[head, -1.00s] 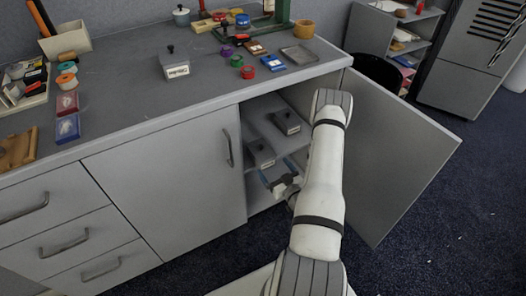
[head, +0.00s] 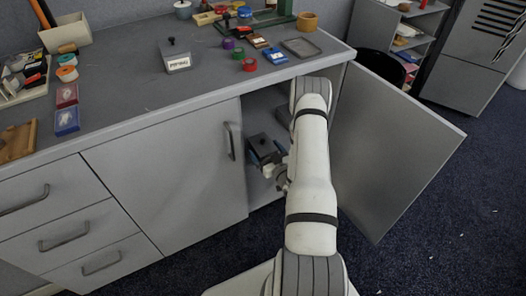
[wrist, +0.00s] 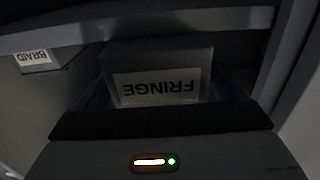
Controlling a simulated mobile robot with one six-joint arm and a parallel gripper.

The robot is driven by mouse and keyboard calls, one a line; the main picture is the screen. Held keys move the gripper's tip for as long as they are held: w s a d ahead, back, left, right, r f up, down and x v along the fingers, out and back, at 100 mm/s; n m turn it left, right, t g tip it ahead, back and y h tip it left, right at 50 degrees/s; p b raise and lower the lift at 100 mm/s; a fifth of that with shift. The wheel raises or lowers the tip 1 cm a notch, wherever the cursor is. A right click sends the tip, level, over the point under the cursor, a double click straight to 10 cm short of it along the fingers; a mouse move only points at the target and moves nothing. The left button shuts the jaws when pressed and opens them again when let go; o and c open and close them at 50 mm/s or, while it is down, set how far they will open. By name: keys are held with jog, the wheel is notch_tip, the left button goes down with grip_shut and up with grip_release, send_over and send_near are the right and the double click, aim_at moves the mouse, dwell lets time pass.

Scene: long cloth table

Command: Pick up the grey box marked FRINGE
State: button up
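The grey box marked FRINGE (wrist: 160,62) is straight ahead in the wrist view, its label upside down in the picture. In the head view the grey box with a dark knob (head: 263,146) is in the open cabinet, just left of my arm. My gripper (wrist: 160,92) is around it, with one blue finger on each side. The fingers are apart; I cannot tell whether they touch its sides. A box marked BRAID (wrist: 35,75) is farther off at the left of the wrist view.
The open cabinet door (head: 390,150) stands right of my arm. The cabinet's left door (head: 165,180) is shut. The worktop (head: 120,100) above carries small items and another labelled grey box (head: 177,62). My arm hides much of the cabinet's inside.

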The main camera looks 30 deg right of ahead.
jog(key=c, duration=1.4)
jog(key=shift+r, duration=0.1)
